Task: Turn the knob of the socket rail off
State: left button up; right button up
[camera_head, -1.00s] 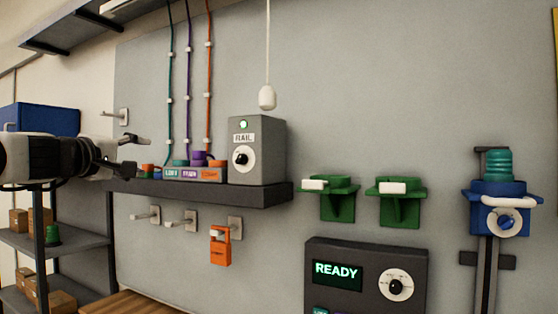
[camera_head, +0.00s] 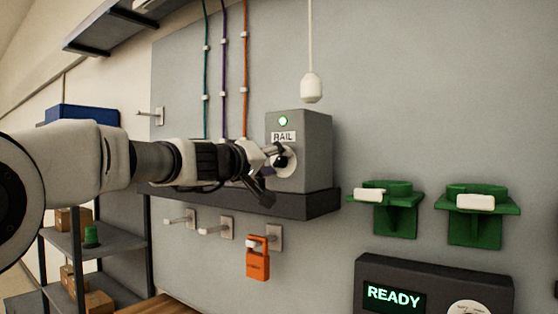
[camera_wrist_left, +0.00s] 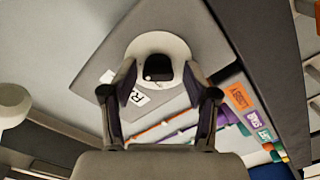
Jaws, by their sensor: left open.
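The socket rail's grey box (camera_head: 303,152) stands on the dark shelf, with a RAIL label and a lit green lamp above its knob. The knob (camera_head: 284,161) has a white round dial and a black middle, and my gripper partly covers it in the head view. My left gripper (camera_head: 270,168) is open in front of the knob. In the left wrist view the knob (camera_wrist_left: 158,66) lies just beyond and between the open fingertips (camera_wrist_left: 160,94). I cannot tell whether a finger touches it. My right gripper is not in view.
A white pull (camera_head: 312,88) hangs on a cord above. Wall hooks, an orange padlock (camera_head: 257,262), green brackets (camera_head: 388,208) and a READY panel (camera_head: 440,275) are lower and right.

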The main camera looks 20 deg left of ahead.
pick_arm(q)
jog(key=shift+s+a+r, duration=0.1)
jog(key=shift+s+r, duration=0.1)
jog(key=shift+s, duration=0.35)
jog(key=c, duration=0.4)
jog(key=shift+a, duration=0.1)
grip_shut()
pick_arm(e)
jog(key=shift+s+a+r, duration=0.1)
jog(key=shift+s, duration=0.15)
pick_arm(q)
jog(key=shift+n, duration=0.5)
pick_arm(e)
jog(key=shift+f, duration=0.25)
pick_arm(q)
jog(key=n+b, duration=0.1)
jog(key=n, duration=0.1)
jog(key=shift+f+n, duration=0.1)
jog(key=shift+n, duration=0.2)
jog(key=n+b, duration=0.1)
jog(key=n, duration=0.3)
jog(key=shift+n, duration=0.3)
jog(key=n, duration=0.4)
jog(key=shift+a+n, duration=0.1)
jog(key=shift+n, duration=0.2)
jog(key=n, duration=0.5)
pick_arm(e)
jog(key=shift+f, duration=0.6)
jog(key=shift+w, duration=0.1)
